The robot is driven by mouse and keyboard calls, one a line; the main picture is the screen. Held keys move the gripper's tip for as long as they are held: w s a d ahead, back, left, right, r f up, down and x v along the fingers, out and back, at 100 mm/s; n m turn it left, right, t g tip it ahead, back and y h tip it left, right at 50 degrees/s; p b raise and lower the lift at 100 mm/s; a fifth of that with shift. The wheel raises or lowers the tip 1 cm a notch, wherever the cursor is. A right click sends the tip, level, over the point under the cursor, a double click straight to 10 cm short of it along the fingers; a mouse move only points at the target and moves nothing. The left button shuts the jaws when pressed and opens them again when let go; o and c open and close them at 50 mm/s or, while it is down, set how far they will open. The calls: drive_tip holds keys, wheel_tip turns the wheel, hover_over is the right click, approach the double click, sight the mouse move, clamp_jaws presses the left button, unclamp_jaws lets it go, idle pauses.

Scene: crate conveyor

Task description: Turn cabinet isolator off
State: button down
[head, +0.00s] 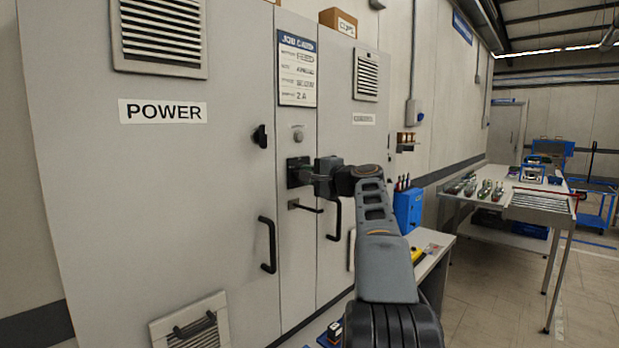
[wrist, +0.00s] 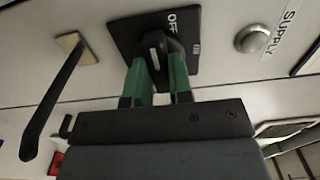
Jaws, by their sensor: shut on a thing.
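The cabinet isolator is a black square plate (head: 297,166) on the narrow middle panel of the grey cabinet (head: 225,190). In the wrist view its plate (wrist: 127,32) carries the word OFF beside a black rotary handle (wrist: 158,45) with a light mark. My gripper (wrist: 157,72) reaches it from the front, and its two green-padded fingers are shut on the handle, one on each side. In the head view my gripper (head: 309,174) hides part of the isolator. Whether the light mark lines up with a label is unclear.
A black lever (wrist: 55,98) sticks out beside the isolator. A round grey button (wrist: 252,39) is labelled SUPPLY. Black door handles (head: 268,245) stand out from the cabinet. A workbench (head: 510,195) is at the right, with open floor in front.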

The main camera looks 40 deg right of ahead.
idle(0.3)
drive_tip(key=c, duration=1)
unclamp_jaws()
drive_tip(key=shift+s, duration=0.1)
drive_tip(key=s, duration=0.4)
drive_tip(key=s+d+b, duration=0.1)
drive_tip(key=s, duration=0.4)
drive_tip(key=s+d+b, duration=0.1)
drive_tip(key=s, duration=0.3)
drive_tip(key=shift+s+d, duration=0.2)
drive_tip(key=shift+d, duration=0.1)
